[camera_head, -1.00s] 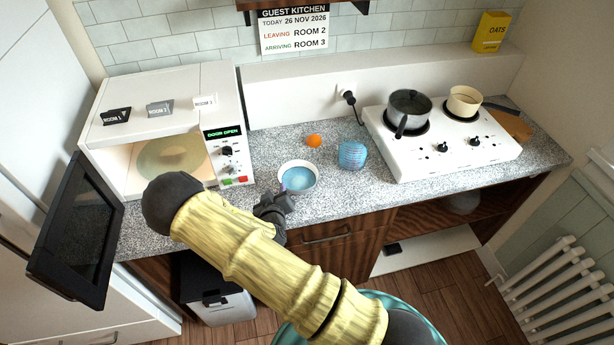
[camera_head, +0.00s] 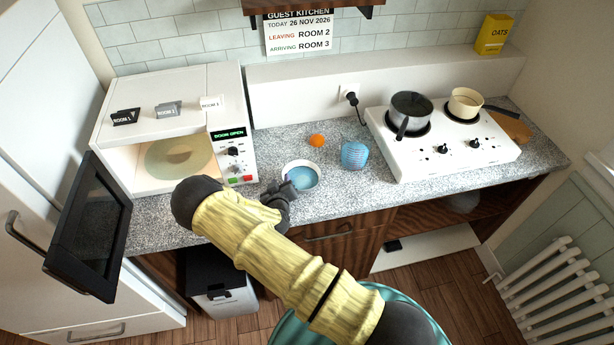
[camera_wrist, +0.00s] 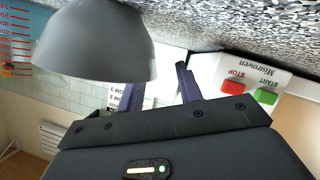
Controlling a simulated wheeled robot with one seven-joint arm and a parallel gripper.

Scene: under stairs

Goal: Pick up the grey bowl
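The grey bowl (camera_head: 313,185), with a blue inside, stands upright on the speckled counter, right of the microwave. My gripper (camera_head: 287,186) is at its near left rim, and a purple finger shows over the bowl's inside. In the wrist view, which is upside down, the bowl's plain grey outer wall (camera_wrist: 95,45) fills the upper left. There my gripper (camera_wrist: 160,78) has its two fingers apart. The left finger passes behind the bowl's rim, and its tip is hidden. The right finger is outside the wall with a visible gap.
The microwave (camera_head: 225,108) stands left with its dark door (camera_head: 85,230) swung open. A white hob (camera_head: 440,150) with two pots is farther right. Counter in front of the cup is clear.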

